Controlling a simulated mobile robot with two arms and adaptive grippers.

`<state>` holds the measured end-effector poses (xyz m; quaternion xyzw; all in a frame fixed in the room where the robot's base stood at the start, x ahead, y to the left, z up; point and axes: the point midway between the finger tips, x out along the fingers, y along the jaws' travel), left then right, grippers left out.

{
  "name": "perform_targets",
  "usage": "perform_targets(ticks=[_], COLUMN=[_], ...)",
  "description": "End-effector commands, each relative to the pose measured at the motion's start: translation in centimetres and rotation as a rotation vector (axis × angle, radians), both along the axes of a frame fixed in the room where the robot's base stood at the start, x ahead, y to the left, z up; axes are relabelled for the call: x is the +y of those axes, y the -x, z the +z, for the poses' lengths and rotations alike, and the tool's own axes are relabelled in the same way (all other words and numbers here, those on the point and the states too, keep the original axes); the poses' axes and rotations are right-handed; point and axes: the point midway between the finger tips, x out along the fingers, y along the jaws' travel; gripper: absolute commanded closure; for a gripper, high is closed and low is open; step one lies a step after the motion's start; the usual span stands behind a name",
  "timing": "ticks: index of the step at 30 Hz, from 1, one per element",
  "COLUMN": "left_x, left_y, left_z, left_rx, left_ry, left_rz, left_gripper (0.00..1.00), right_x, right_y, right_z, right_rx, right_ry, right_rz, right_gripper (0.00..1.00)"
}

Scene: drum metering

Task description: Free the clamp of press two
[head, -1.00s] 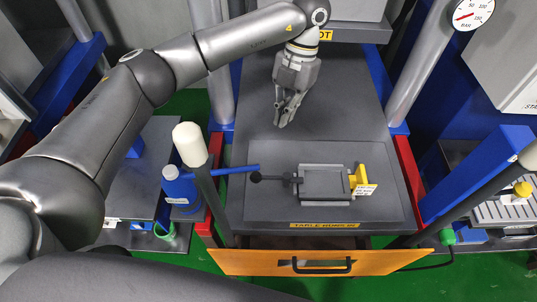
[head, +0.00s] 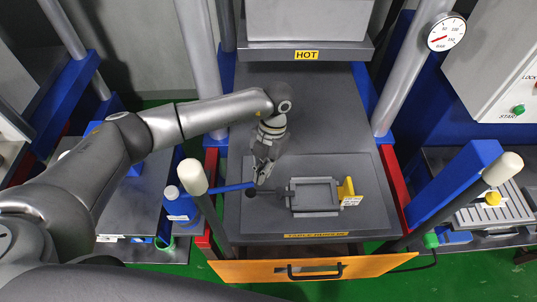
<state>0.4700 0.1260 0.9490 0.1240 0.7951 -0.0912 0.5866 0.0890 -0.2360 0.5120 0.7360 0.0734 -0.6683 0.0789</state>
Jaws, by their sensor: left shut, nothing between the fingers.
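The clamp, a grey rectangular frame (head: 314,195), lies on the dark table of the press. A rod with a round black knob (head: 251,193) sticks out from its left side. A yellow piece (head: 347,190) with a small white tag stands at its right end. My left gripper (head: 261,182) is shut and empty, pointing down just above and right of the black knob. I cannot tell if its tips touch the knob or rod. My right gripper is not in view.
A blue bar (head: 228,188) reaches to the knob's left, near a blue bottle (head: 182,205). Two pale-tipped dark posts flank the table. An orange drawer front (head: 250,271) is below. A plate marked HOT (head: 306,55) hangs behind. The table's right side is free.

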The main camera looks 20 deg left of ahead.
Motion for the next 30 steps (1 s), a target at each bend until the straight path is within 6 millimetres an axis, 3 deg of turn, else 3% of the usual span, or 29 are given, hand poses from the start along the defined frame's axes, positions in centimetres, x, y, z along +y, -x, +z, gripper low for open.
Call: perform_targets(ticks=[30], left_x=[0.24], left_y=[0.84], left_z=[-0.16], left_rx=[0.0], left_ry=[0.002], left_rz=[0.079], left_gripper=[1.0], right_x=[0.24], right_y=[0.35], right_z=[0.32], right_rx=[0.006], right_ry=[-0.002], right_rz=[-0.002], right_gripper=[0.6])
